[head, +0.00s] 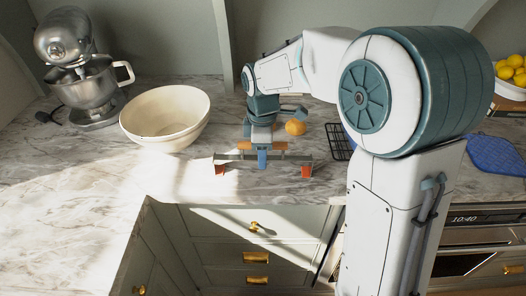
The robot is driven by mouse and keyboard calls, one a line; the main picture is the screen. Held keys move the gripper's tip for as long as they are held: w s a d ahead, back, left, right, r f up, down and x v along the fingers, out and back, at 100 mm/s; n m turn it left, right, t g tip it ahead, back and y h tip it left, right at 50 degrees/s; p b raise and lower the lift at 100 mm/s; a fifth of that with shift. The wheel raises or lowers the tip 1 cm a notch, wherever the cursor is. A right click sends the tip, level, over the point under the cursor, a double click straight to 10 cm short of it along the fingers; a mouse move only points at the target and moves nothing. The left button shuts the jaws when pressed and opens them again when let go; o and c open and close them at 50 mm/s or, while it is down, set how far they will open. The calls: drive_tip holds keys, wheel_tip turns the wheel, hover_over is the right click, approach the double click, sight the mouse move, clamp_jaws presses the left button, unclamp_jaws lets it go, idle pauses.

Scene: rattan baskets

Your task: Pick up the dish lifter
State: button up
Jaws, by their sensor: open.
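My gripper (263,169) is open, with its two orange-tipped fingers spread wide to left and right. It hangs over the front part of the marble counter, near the edge above the drawers. Nothing shows between the fingers. I cannot make out a dish lifter for certain in the head view. My arm and gripper hide part of the counter behind them.
A cream bowl (165,117) stands on the marble counter (75,185) left of my gripper, with a stand mixer (85,75) behind it. An orange (295,127) lies behind the gripper. A black wire rack (338,142) and blue mat (497,155) are to the right.

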clamp_jaws()
drive_tip(key=shift+r, duration=0.1)
drive_tip(key=shift+r, duration=0.5)
drive_tip(key=r, duration=0.1)
drive_tip(key=d+r, duration=0.1)
drive_tip(key=r, duration=0.1)
drive_tip(key=shift+w+r, duration=0.2)
drive_tip(key=shift+r, duration=0.1)
drive_tip(key=w+d+r, duration=0.2)
drive_tip(key=d+r, duration=0.4)
drive_tip(key=d, duration=0.4)
drive_tip(key=shift+d+r+b, duration=0.15)
drive_tip(key=shift+d+b, duration=0.05)
drive_tip(key=shift+b, duration=0.15)
drive_tip(key=shift+w, duration=0.1)
